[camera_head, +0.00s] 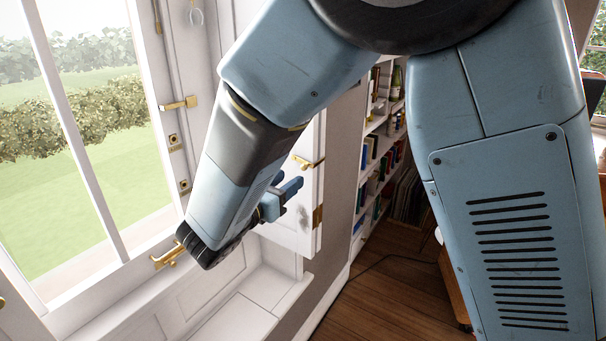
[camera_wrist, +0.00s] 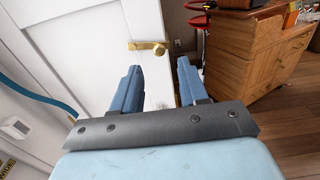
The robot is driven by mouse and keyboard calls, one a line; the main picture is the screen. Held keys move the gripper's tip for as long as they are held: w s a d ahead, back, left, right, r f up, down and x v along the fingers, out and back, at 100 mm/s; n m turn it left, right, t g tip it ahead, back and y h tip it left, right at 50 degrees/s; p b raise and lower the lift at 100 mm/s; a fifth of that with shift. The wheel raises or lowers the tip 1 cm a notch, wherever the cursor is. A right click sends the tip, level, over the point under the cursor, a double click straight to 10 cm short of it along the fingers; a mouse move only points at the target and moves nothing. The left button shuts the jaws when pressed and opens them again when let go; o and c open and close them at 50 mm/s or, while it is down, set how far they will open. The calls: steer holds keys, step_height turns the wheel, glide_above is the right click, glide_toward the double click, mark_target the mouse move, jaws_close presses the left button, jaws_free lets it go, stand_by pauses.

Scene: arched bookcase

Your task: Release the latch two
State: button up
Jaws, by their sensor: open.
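Several brass latches show, and none is marked as latch two. One brass latch (camera_head: 308,163) is on the edge of a white shutter panel (camera_head: 303,220), just above and right of my gripper (camera_head: 287,184). A brass latch also shows in the wrist view (camera_wrist: 147,46), on a white panel beyond the fingertips, toward the top of the picture. My gripper (camera_wrist: 158,66) is open and empty, with the latch ahead of its fingers and apart from them. Another brass latch (camera_head: 180,103) is on the window frame. My arm hides part of the panel.
A brass handle (camera_head: 168,256) is low on the window frame. A white sill or seat (camera_head: 245,310) runs below the window. A bookshelf (camera_head: 378,150) stands behind the panel. A wooden cabinet (camera_wrist: 240,60) stands right in the wrist view, beside open wooden floor (camera_wrist: 285,100).

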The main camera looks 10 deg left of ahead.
mark_target(303, 169)
steer(key=shift+x, duration=2.55)
